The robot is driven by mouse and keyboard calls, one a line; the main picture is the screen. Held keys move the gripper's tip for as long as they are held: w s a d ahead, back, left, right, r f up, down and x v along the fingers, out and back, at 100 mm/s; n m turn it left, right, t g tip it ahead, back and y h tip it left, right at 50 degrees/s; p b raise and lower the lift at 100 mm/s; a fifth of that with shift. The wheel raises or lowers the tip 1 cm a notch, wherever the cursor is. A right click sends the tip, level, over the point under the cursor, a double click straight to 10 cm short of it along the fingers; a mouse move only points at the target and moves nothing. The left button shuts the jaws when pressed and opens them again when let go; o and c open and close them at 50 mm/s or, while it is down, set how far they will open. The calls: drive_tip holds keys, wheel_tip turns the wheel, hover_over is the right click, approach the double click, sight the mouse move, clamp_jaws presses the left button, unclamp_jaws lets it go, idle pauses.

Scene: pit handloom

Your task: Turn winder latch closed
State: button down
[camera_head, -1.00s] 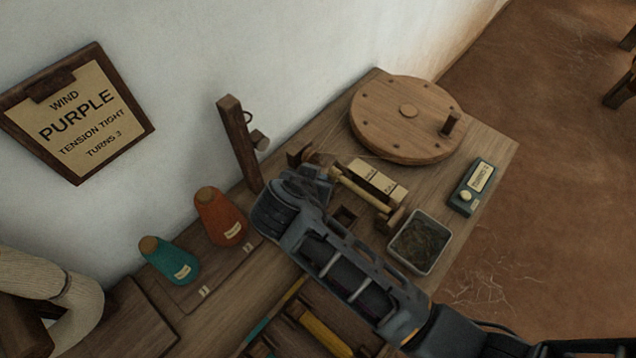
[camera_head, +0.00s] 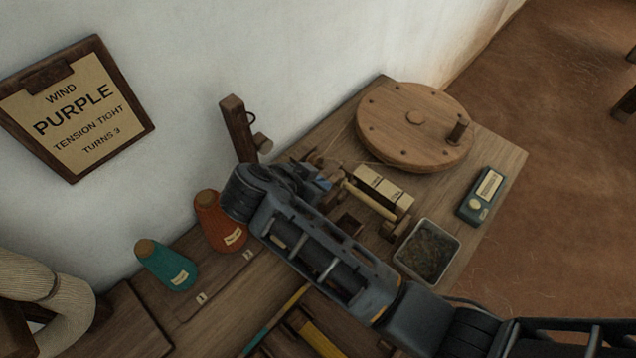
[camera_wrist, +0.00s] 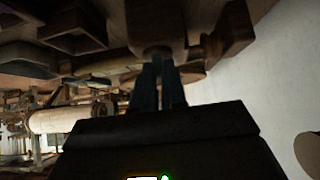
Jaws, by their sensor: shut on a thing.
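The winder stands on the wooden bench in the head view, with a large round wooden wheel (camera_head: 400,148) and a pale yellow spindle (camera_head: 370,201) in a small wooden frame. My gripper (camera_head: 320,184) is at the left end of that frame, and my wrist hides much of it. In the wrist view my two dark fingers (camera_wrist: 158,84) are close together on a brown wooden piece (camera_wrist: 155,24), which I take to be the winder latch. The fingers hide where they grip it, and I cannot tell the latch's exact angle.
A wooden post (camera_head: 238,130) rises beside my wrist near the wall. An orange cone (camera_head: 216,217) and a teal cone (camera_head: 165,264) stand at left. A metal tray (camera_head: 428,252) and a blue-grey counter box (camera_head: 482,195) are at right. A framed sign (camera_head: 78,108) reads PURPLE.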

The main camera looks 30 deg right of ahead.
drive_tip(key=shift+s+f, duration=0.1)
drive_tip(key=shift+f, duration=0.1)
drive_tip(key=c, duration=1.2)
unclamp_jaws()
drive_tip(key=v, duration=0.8)
